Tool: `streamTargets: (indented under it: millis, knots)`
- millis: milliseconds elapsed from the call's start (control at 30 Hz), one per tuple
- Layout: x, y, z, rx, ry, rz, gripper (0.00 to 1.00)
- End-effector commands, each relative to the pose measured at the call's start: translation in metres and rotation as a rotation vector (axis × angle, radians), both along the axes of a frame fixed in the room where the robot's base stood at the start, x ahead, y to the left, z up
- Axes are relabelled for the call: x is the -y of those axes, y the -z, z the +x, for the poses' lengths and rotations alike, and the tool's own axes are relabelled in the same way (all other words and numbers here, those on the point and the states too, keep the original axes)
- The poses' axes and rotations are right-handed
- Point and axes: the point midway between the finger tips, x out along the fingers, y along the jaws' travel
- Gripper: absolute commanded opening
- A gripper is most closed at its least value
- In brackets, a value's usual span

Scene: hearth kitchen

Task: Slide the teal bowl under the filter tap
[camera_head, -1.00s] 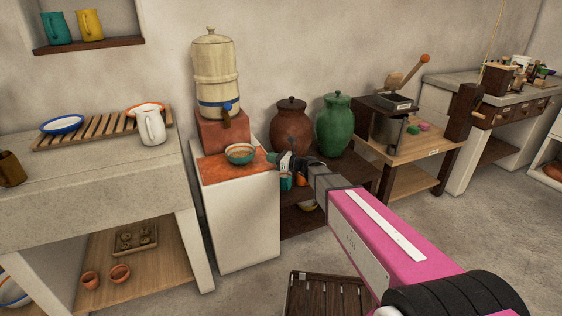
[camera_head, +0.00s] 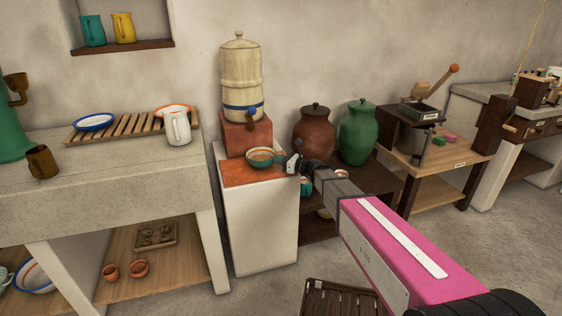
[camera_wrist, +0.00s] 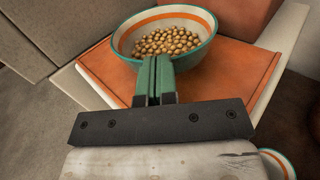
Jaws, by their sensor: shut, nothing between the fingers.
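The teal bowl (camera_head: 262,158), with a teal rim and an orange band, stands upright on the orange tiled top (camera_head: 240,175) of a white pedestal. In the wrist view the bowl (camera_wrist: 128,42) holds many small tan round pieces. My gripper (camera_wrist: 155,62) is shut and empty, its fingertips right at the near side of the bowl; I cannot tell if they touch it. In the head view my gripper (camera_head: 284,160) is at the bowl's right. The filter tap (camera_head: 258,116) is at the lower right of the cream filter (camera_head: 240,72), above and slightly left of the bowl.
The filter stands on a terracotta block (camera_head: 246,137) behind the bowl. A brown jar (camera_head: 314,134) and a green jar (camera_head: 357,135) stand to the right. A stone counter (camera_head: 110,160) with a white jug (camera_head: 178,129) is at left. Orange top is bare left of the bowl.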

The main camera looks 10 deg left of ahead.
Motion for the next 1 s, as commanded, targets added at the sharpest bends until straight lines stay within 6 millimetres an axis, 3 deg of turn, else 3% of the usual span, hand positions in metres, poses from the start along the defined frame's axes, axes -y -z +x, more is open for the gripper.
streamTargets:
  millis: [200, 567, 767, 1000]
  knots:
    - [-0.035, 0.001, 0.011, 0.000, -0.002, 0.000, 0.00]
    - [-0.036, 0.000, 0.010, 0.000, 0.000, 0.000, 0.00]
    - [-0.023, 0.000, 0.005, 0.000, 0.000, 0.000, 0.00]
    - [0.020, -0.001, -0.009, 0.000, 0.002, -0.001, 0.00]
